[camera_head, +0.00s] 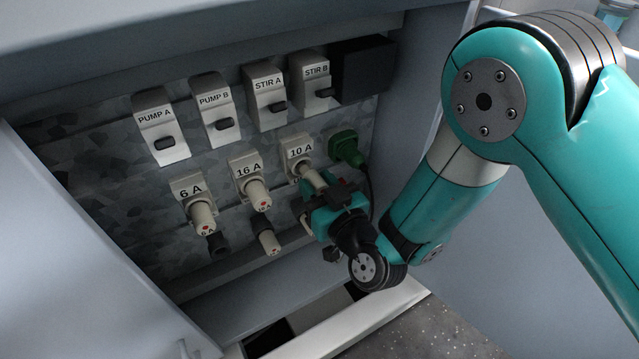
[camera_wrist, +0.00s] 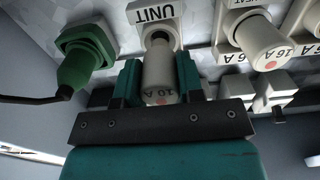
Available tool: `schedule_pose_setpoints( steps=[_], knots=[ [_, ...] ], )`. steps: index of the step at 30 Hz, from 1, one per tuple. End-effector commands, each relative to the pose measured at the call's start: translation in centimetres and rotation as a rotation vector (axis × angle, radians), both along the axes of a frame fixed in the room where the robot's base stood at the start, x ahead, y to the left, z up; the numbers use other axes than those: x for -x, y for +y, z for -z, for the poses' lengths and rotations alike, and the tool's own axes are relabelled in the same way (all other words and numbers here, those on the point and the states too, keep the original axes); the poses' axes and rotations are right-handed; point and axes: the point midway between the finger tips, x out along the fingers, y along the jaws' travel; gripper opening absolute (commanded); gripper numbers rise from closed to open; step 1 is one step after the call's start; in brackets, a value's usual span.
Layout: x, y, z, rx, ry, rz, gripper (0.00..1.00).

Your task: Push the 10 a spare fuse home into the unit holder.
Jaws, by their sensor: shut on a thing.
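The 10 A spare fuse (camera_wrist: 160,78) is a cream cylinder with a red dot and a "10 A" mark on its near end. My gripper (camera_wrist: 158,84) is shut on it, one teal finger on each side. The unit holder (camera_wrist: 153,14) is cream, marked "UNIT", straight beyond the fuse. The fuse's far end lines up with its socket and appears to reach its mouth; how deep it sits I cannot tell. In the head view my gripper (camera_head: 327,196) is at the holder marked "10 A" (camera_head: 297,150), with part of the fuse (camera_head: 314,179) showing between them.
A green plug (camera_head: 346,148) with a dark cable is close beside the holder. The 16 A (camera_head: 255,190) and 6 A (camera_head: 200,212) fuses stick out to the left. Switches such as STIR B (camera_head: 315,80) sit above. An open cabinet door (camera_head: 70,260) is at left.

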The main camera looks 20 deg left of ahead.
Motion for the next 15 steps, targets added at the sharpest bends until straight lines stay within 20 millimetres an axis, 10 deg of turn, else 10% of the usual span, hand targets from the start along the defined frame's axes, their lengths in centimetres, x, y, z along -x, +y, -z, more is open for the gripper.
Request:
schedule_pose_setpoints(
  steps=[15],
  knots=[
    [-0.33, 0.37, -0.11, -0.001, 0.001, 0.0, 0.0]
  ],
)
